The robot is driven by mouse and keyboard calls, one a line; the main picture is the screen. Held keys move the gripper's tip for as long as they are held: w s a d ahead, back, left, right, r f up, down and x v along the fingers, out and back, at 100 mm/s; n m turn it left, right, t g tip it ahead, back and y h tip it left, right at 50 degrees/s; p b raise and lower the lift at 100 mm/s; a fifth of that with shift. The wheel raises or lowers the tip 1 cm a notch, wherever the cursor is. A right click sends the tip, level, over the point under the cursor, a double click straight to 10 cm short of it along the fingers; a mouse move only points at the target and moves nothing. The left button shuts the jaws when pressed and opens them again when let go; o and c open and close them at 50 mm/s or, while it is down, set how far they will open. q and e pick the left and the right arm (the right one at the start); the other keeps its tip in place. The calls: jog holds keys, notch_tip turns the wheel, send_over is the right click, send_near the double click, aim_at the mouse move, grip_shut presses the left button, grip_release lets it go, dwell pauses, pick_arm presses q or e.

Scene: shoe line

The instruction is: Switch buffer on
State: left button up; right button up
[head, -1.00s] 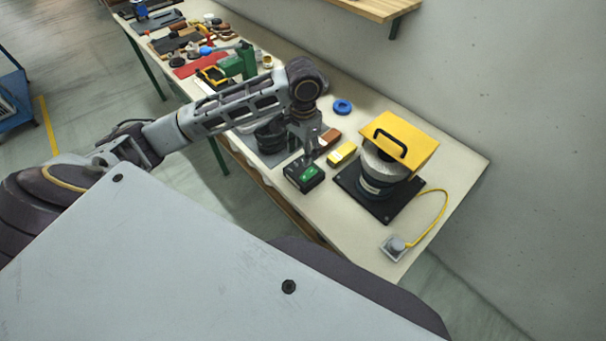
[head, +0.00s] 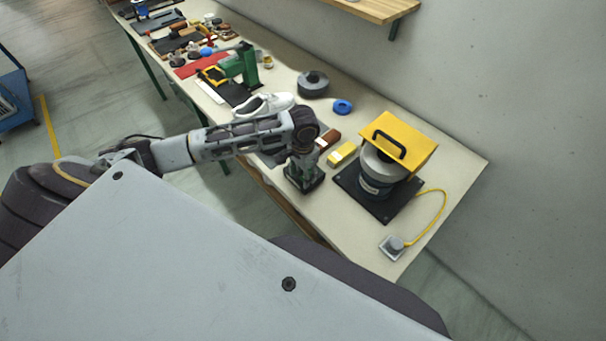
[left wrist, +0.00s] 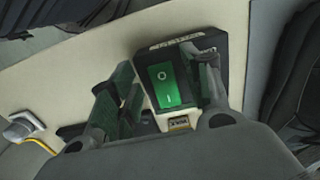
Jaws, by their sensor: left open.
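The buffer (head: 378,174) stands on a black base plate near the table's right end, under a yellow hood with a black handle. A black switch box (head: 317,183) lies left of it, partly hidden by my gripper. In the left wrist view the box (left wrist: 221,58) carries a green rocker switch (left wrist: 172,87) marked O and I. My left gripper (head: 303,175) points down over the box. In the left wrist view the open, empty fingers (left wrist: 158,68) are either side of the rocker; I cannot tell whether they touch it. My right gripper is not in view.
A yellow block (head: 342,153) and a brown block (head: 328,138) lie behind the box. A blue ring (head: 342,107), a round grey tin (head: 313,84) and a white shoe (head: 265,105) are farther back. A yellow cable runs to a grey socket (head: 393,247) at front right.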

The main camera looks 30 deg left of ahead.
pick_arm(q)
jog(key=shift+f, duration=0.55)
jog(key=shift+c, duration=0.2)
